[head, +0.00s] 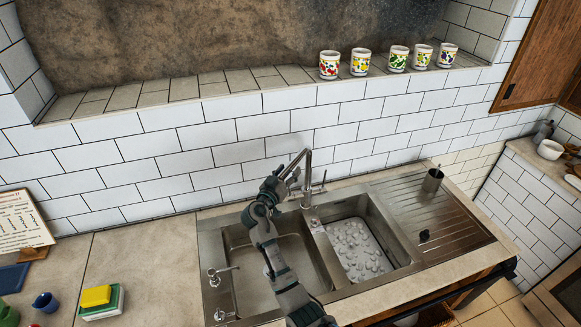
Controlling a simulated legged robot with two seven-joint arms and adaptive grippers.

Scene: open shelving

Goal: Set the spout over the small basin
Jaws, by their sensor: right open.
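The metal faucet (307,192) stands behind the double sink. Its spout (306,158) rises and points forward and left, with its end near the back of the left basin (240,262). My left gripper is not in view.
A ribbed drainboard (455,225) with a metal cup (432,181) lies right of the basins. A soap dispenser (222,271) stands at the left rim. A yellow sponge (96,296) lies on the left counter. Several patterned cups (361,62) line the ledge above.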

